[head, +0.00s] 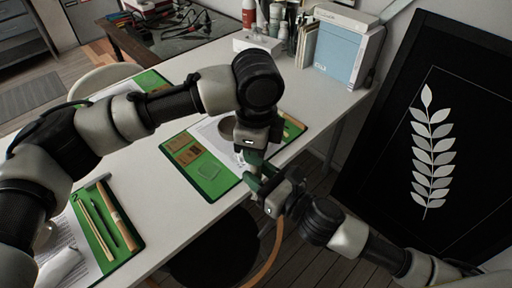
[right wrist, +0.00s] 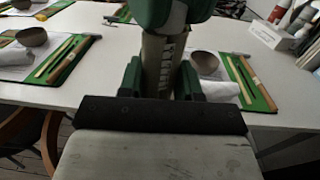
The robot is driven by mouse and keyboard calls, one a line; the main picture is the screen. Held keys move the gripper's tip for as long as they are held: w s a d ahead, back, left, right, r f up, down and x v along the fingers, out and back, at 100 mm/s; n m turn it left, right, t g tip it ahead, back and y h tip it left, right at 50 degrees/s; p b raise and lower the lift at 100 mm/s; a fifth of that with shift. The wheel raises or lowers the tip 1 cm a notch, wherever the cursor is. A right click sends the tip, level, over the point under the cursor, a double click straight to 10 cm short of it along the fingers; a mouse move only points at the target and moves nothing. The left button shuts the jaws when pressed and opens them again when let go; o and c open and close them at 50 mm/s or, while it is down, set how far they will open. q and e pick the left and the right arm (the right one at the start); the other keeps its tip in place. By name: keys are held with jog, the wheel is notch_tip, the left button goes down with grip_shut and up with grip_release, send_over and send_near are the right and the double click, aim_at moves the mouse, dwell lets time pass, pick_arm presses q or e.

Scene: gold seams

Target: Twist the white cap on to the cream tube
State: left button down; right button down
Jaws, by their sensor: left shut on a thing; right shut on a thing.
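The cream tube (right wrist: 157,62) stands upright in the right wrist view, with dark marks down its side. My right gripper (right wrist: 160,82) is shut on it, a green finger on each side. My left gripper (head: 252,157) comes down from above, and its green fingers show at the top of the right wrist view (right wrist: 165,12), shut at the tube's upper end. The white cap is not clearly seen; the left fingers cover that end. In the head view my right gripper (head: 262,184) is just below the left one, and the tube is mostly hidden between them.
Below the grippers is the table's front edge. A green mat (head: 230,176) with a bowl (head: 227,128) lies behind them. Another mat (head: 122,246) with sticks is at the lower left. A blue box (head: 345,58) and bottles stand at the back. A black panel (head: 385,130) is at right.

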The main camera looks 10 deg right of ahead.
pick_arm(q)
jog(key=m, duration=0.5)
jog(key=c, duration=1)
grip_release()
jog(key=shift+r, duration=2.3)
jog(key=shift+c, duration=0.2)
